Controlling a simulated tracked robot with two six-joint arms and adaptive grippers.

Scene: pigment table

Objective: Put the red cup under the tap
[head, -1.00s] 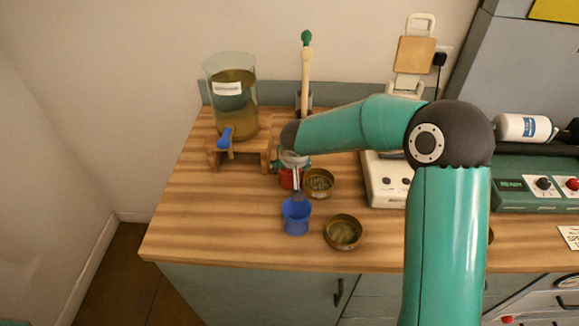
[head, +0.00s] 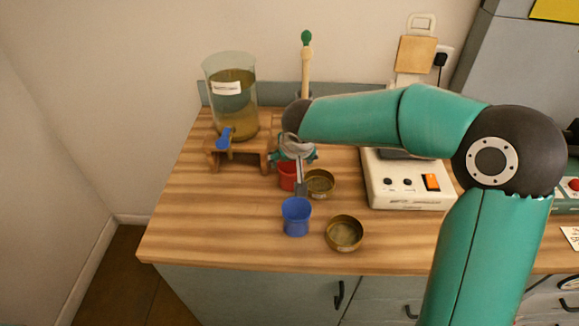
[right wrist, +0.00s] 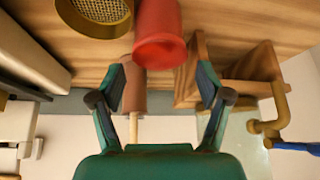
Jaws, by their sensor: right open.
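The red cup (head: 286,178) stands on the table behind the blue cup (head: 296,218), partly hidden by my right gripper (head: 293,161). In the right wrist view the red cup (right wrist: 160,38) is just beyond the open fingertips (right wrist: 161,80), roughly between them and apart from them. The right gripper is open and empty. The tap (head: 226,138) with its blue handle is on the front of a glass tank (head: 232,100), left of the red cup. The tap also shows at the right of the wrist view (right wrist: 272,125). My left gripper is not in view.
The tank sits on a wooden stand (head: 262,147). Two brass bowls (head: 320,183) (head: 343,233) are right of the cups. A tall wooden-handled tool (head: 306,70) stands behind, and a white device (head: 408,188) is to the right. The table's front left is clear.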

